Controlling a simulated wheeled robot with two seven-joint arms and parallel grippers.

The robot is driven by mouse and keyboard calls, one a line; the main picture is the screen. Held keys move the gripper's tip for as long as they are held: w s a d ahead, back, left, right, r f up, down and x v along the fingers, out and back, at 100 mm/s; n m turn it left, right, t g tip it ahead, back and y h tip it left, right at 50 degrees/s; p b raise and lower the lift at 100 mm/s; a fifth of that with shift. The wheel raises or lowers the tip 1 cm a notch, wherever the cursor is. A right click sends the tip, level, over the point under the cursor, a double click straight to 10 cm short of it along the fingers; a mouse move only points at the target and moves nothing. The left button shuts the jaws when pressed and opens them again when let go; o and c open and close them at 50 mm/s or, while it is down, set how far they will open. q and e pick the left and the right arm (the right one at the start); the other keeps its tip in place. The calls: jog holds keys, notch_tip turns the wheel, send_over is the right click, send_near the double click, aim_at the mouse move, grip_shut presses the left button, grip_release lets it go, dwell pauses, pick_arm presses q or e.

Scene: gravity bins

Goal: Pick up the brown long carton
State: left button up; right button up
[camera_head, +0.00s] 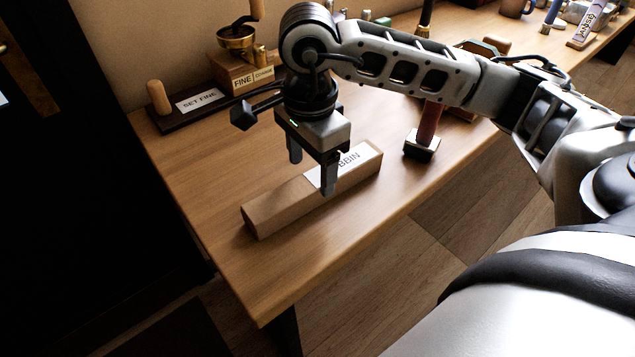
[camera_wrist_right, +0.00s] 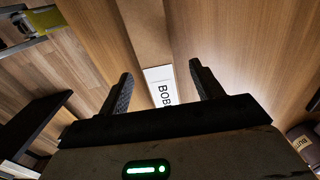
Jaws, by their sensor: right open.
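The brown long carton (camera_head: 283,208) lies flat on the wooden table, slanting from lower left to upper right in the head view. It has a white label ending in "BBIN", partly hidden by my gripper. My right gripper (camera_head: 311,178) points down over the middle of the carton, with its fingers apart and nothing held. In the right wrist view the carton (camera_wrist_right: 146,30) runs between the two open fingers (camera_wrist_right: 162,85), with the label reading "BOB" between them. Whether the fingertips are beside or above the carton's sides is hard to tell. My left gripper does not show.
The wooden table (camera_head: 210,160) is clear to the left of the carton. A red-handled tool (camera_head: 428,125) stands at its right. A dark "SET FINE" board (camera_head: 195,103) and a grinder on a "FINE" box (camera_head: 240,70) stand at the back. The table's front edge is close.

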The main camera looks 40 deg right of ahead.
aim_at(313, 179)
jog(key=f, duration=0.3)
jog(key=shift+s+d+f, duration=0.15)
jog(key=shift+s+f, duration=0.05)
jog(key=shift+f, duration=0.5)
jog(key=shift+c, duration=0.6)
grip_shut()
jog(key=shift+w+r, duration=0.1)
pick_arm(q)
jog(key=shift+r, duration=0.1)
